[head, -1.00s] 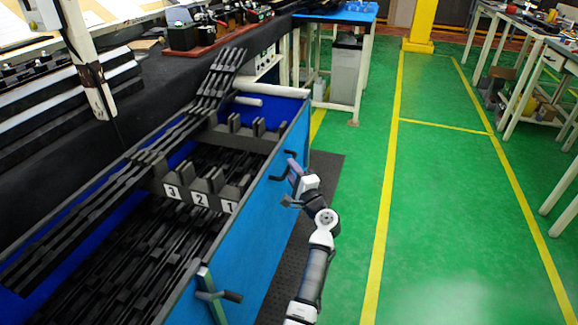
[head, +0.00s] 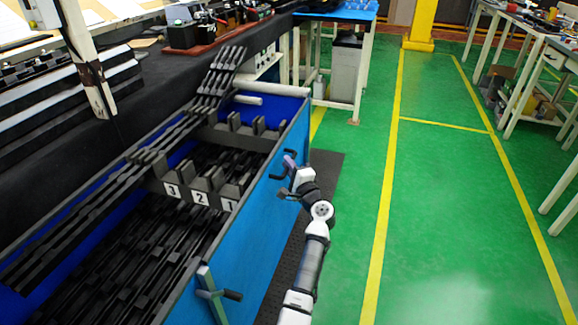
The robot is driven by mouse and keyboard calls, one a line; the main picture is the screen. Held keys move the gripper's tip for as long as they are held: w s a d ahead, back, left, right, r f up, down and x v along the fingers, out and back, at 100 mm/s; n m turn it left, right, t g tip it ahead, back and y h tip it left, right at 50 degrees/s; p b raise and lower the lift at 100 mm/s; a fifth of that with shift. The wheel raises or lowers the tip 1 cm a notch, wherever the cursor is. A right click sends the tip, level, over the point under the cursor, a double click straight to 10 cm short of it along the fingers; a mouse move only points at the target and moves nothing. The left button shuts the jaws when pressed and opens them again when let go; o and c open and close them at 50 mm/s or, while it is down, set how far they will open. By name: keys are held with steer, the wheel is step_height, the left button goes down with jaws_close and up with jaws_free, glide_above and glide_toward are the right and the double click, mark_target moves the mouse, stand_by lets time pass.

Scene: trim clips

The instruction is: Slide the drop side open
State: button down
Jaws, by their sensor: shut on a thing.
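The drop side (head: 245,235) is the blue side panel on the right of a long bin of dark trim clips (head: 150,255). A black bar handle (head: 274,177) stands out from the panel's outer face towards its far end. My gripper (head: 289,163) is at this handle, outside the bin, and is shut on it; the exact grip of the fingers is small and partly hidden. A second dark handle on a green-grey lever (head: 207,282) sits at the panel's near end.
Dividers numbered 3, 2 and 1 (head: 200,198) cross the bin. A dark mat (head: 322,185) lies along the panel on the green floor (head: 440,220). Floor to the right is clear up to the benches (head: 520,40). A white-legged table (head: 355,85) stands beyond the bin.

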step_height(320, 180, down, 14)
steer(key=b, duration=1.2)
steer(key=shift+b, duration=0.4)
steer(key=shift+r, duration=0.15)
steer(key=c, duration=1.5)
jaws_free()
steer(key=shift+r, duration=0.1)
steer(key=shift+o, duration=0.2)
steer(key=shift+s, duration=0.1)
